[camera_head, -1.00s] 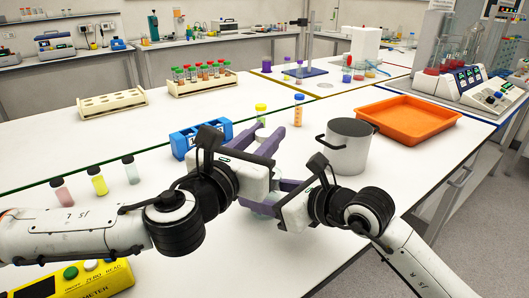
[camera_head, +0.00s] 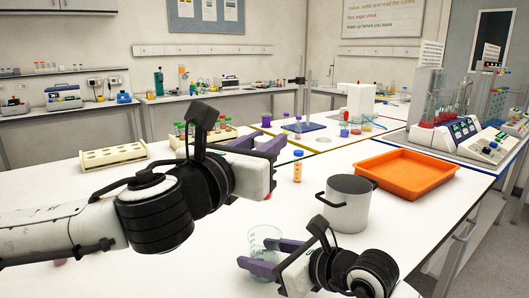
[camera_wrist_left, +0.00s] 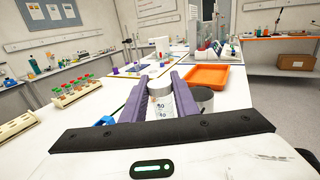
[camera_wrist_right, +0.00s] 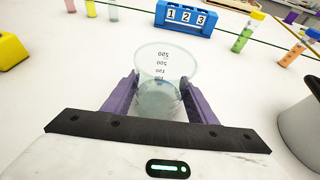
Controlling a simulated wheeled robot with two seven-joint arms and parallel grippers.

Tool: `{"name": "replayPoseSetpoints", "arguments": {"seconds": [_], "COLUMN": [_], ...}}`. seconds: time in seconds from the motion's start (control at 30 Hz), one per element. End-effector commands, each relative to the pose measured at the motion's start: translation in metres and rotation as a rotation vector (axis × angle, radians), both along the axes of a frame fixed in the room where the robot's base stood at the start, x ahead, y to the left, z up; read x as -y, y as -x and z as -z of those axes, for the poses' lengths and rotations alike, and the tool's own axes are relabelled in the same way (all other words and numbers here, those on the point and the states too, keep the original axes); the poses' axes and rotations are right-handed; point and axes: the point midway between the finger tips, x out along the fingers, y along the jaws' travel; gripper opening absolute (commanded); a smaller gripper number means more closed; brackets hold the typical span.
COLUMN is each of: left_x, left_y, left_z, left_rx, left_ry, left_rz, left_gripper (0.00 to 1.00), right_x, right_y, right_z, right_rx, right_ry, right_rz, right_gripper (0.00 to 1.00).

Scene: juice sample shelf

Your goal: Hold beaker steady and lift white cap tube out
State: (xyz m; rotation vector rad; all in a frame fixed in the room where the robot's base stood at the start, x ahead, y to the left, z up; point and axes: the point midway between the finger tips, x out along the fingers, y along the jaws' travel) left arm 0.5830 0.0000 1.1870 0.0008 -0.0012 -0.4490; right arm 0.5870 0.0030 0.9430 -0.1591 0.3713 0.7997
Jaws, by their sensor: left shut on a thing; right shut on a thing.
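The white cap tube (camera_wrist_left: 160,90) is between the purple fingers of my left gripper (camera_head: 262,145), which is shut on it. Its pale cap and marked clear body show in the left wrist view. The clear beaker (camera_head: 264,238) stands on the white table, lower than my left gripper. My right gripper (camera_head: 262,258) is shut on the beaker, with one finger on each side. In the right wrist view the beaker (camera_wrist_right: 165,62) looks upright, with printed volume marks, and no tube shows in it.
A metal pot (camera_head: 345,205) stands right of the beaker, with an orange tray (camera_head: 405,175) behind it. A blue number block (camera_wrist_right: 186,17) and a yellow-capped tube (camera_wrist_right: 246,33) are beyond the beaker. A blue-capped orange tube (camera_head: 298,168) and a tube rack (camera_head: 115,157) stand farther back.

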Motion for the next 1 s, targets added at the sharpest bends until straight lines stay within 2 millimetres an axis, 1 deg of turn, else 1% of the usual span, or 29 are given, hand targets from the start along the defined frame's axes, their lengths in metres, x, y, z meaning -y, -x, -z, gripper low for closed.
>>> {"name": "replayPoseSetpoints", "arguments": {"seconds": [0.2,0.53,0.57,0.6,0.67,0.7,1.0], "left_x": [0.0001,0.0001,0.0001,0.0001,0.0002,0.0001,0.0001], "left_y": [0.0002,0.0002,0.0002,0.0002,0.0002,0.0002,0.0002], "left_z": [-0.0047,-0.0053,-0.0053,-0.0053,-0.0053,-0.0053,-0.0052], "left_rx": [0.000,0.000,0.000,0.000,0.000,0.000,0.000], "left_ry": [0.001,0.001,0.001,0.001,0.001,0.001,0.001], "left_rz": [0.000,0.000,0.000,0.000,0.001,0.000,0.001], "left_gripper": [0.04,0.04,0.04,0.04,0.04,0.04,0.04], "right_x": [0.0002,0.0002,0.0002,0.0002,0.0002,0.0002,0.0016], "right_y": [-0.0001,-0.0001,-0.0001,-0.0001,-0.0001,-0.0001,0.0011], "right_z": [0.0006,0.0006,0.0006,0.0006,0.0006,0.0005,-0.0005], "right_rx": [-0.001,-0.001,-0.001,-0.001,-0.001,-0.001,0.000], "right_ry": [0.001,0.001,0.001,0.001,0.001,0.001,0.000], "right_rz": [0.000,0.000,0.000,0.000,0.000,0.000,0.000], "right_gripper": [0.25,0.25,0.54,0.61,0.71,0.74,0.74]}}
